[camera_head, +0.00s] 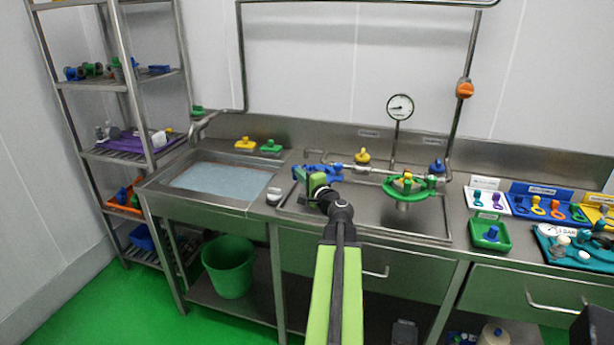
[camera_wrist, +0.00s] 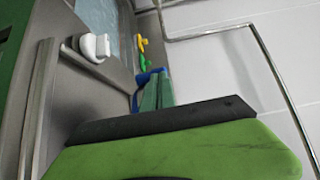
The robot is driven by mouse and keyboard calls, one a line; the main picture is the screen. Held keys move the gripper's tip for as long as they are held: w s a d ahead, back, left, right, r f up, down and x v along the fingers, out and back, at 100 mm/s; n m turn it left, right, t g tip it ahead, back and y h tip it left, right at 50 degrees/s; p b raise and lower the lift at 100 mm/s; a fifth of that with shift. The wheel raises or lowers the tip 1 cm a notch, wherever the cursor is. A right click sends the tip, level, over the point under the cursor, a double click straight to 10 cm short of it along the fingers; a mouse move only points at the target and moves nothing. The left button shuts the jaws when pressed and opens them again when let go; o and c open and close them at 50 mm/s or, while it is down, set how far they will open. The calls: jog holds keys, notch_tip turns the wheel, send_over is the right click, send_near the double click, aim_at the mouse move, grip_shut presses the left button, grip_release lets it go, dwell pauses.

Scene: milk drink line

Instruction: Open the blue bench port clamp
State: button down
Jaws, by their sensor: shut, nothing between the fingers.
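The blue bench port clamp (camera_head: 332,171) is on the steel bench at the left end of the recessed drain area, by the horizontal pipe. My gripper (camera_head: 316,181) is in front of it and hides part of it. In the wrist view the fingers (camera_wrist: 158,88) are close together, with a bit of the blue clamp (camera_wrist: 144,78) showing just beyond their tips. I cannot tell whether the fingers touch it. How far the clamp is open is not clear.
A water-filled sink (camera_head: 220,181) lies to the left, with a white item (camera_head: 273,195) on the bench between it and the clamp. A green ring-shaped fitting (camera_head: 409,186) and a pressure gauge (camera_head: 400,107) stand to the right. A blue-knobbed green tray (camera_head: 490,233) sits further right.

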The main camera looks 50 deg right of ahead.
jog(key=shift+w+a, duration=0.25)
jog(key=shift+w, duration=0.75)
jog(key=shift+w+a, duration=0.25)
jog(key=shift+w, duration=0.75)
